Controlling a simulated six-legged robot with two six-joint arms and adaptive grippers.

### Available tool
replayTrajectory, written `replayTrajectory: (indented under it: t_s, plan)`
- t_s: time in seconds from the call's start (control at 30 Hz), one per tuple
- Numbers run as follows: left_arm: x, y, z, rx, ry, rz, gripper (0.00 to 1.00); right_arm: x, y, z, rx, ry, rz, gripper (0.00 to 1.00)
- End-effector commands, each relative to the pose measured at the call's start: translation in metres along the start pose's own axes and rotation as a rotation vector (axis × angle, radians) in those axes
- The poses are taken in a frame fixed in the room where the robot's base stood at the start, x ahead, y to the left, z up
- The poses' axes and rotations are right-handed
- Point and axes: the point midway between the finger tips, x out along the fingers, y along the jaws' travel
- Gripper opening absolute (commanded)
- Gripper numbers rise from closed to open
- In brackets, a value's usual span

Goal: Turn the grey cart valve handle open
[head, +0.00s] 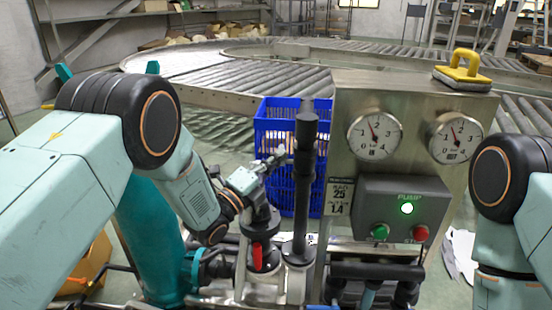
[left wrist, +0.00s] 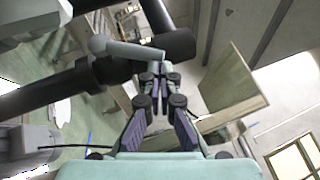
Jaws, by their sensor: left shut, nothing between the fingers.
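A grey lever-like bar with a rounded end (left wrist: 122,51), which looks like the valve handle, lies across the left wrist view just beyond the fingertips, by dark pipes. I cannot tell whether it touches them. In the head view I cannot clearly make out the handle; my gripper and the pipework crowd that spot. My left gripper (head: 274,160) is beside the dark upright pipe (head: 305,180) of the cart. Its fingers also show in the left wrist view (left wrist: 159,76), closed together at the tips with nothing between them. My right gripper is out of view.
A red handle (head: 256,256) sits low on the pipework. The steel panel (head: 345,105) carries two gauges and a pump box (head: 403,203) with a lit green light. A yellow-handled tool (head: 463,68) lies on top. A blue crate (head: 270,120) and roller conveyor (head: 240,80) stand behind.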

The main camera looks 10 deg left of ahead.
Motion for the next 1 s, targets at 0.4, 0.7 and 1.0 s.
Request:
replayTrajectory:
  t_s: [0.4, 0.7, 1.0]
  plan:
    - [0.005, -0.005, 0.003, -0.036, 0.000, 0.055, 0.00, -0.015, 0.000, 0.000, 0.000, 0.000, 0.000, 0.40]
    - [0.015, -0.015, 0.010, -0.115, 0.000, 0.171, 0.00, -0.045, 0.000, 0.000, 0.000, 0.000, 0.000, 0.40]
    - [0.029, -0.020, 0.019, -0.222, 0.000, 0.331, 0.00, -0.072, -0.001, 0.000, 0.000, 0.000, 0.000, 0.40]
